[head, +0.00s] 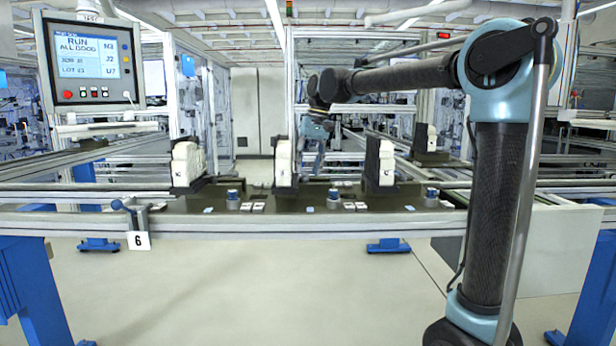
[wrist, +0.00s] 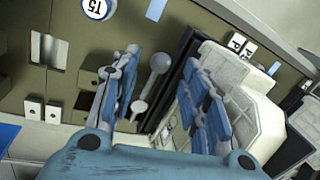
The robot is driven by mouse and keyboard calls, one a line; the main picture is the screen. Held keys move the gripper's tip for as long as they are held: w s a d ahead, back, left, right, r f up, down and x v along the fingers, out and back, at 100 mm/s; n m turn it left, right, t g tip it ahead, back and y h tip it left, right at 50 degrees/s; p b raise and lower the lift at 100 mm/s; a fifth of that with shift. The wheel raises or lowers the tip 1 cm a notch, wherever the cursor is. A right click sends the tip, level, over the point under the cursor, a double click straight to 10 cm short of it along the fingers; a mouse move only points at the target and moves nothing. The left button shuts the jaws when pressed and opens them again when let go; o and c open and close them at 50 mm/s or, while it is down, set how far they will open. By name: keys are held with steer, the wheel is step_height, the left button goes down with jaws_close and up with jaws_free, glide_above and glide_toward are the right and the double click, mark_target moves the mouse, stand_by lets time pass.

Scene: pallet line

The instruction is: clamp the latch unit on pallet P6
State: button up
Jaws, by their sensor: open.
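My gripper (wrist: 160,92) is open. In the wrist view, a grey toggle lever with a round knob (wrist: 159,63) and a smaller ball (wrist: 139,108) shows between its two blue fingers, with no clear contact. The white latch unit (wrist: 240,105) stands against a black upright plate and is partly hidden by the right finger. In the head view my gripper (head: 316,130) hangs beside and above the middle white unit (head: 284,163). Which pallet is P6 cannot be read for sure; a "6" tag (head: 138,240) hangs on the front rail at left.
Other white units stand at left (head: 187,164) and right (head: 379,163), with another farther back (head: 425,140). Short blue-topped cylinders (head: 233,199) stand on the pallets. A blue-handled rail clamp (head: 130,207) is at left. A screen (head: 88,58) reads RUN ALL GOOD.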

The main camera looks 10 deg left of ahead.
steer(key=shift+s+a+f, duration=0.1)
steer(key=shift+a+f, duration=0.05)
steer(key=shift+f, duration=0.55)
steer(key=shift+s+a+f, duration=0.1)
steer(key=shift+f, duration=0.6)
